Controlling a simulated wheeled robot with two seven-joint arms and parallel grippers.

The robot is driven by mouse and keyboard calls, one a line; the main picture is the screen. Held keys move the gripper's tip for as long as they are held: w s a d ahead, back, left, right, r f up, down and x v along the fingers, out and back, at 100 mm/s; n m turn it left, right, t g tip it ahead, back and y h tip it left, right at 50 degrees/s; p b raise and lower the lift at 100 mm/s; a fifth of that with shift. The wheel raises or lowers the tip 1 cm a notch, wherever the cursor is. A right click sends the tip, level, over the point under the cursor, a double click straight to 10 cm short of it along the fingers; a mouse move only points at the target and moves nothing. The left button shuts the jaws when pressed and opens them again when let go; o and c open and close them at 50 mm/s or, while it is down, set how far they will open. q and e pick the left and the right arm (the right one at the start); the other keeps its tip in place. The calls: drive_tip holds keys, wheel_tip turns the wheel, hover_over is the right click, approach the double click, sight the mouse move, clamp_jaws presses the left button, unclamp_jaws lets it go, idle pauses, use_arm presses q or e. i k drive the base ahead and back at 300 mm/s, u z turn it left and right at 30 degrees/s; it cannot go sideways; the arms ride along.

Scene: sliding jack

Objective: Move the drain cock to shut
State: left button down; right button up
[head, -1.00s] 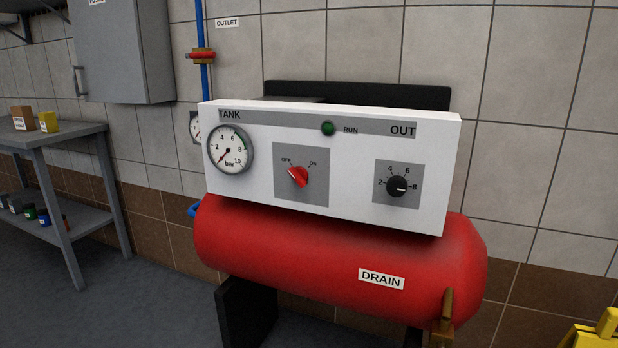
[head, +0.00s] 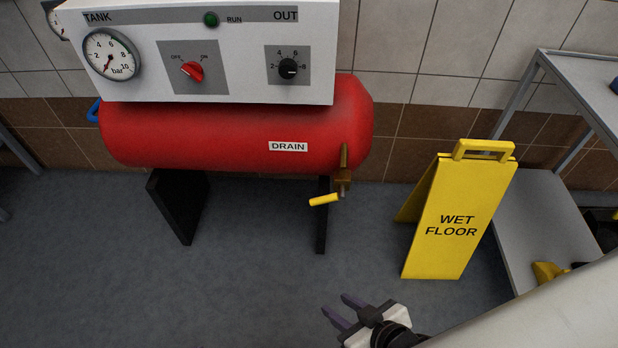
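The drain cock (head: 342,182) is a small brass valve low at the right end of the red tank (head: 220,135), below and right of the DRAIN label (head: 288,146). Its yellow lever handle (head: 324,199) points to the left, roughly level, across the vertical brass pipe. My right gripper (head: 341,308) is in the lower part of the head view, below the handle and apart from it. Its two dark fingers are spread with nothing between them. My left gripper is not in view.
A yellow WET FLOOR sign (head: 448,215) stands on the floor right of the cock. A grey shelf unit (head: 545,225) is at the right. A white control panel (head: 215,50) sits above the tank, with dark legs (head: 180,205) below. The floor between them is clear.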

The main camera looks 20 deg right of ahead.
sight(330, 198)
drive_tip(key=u, duration=0.95)
drive_tip(key=k, duration=0.7)
drive_tip(key=z, duration=2.2)
drive_tip(key=i, duration=0.5)
drive_tip(key=u, duration=0.05)
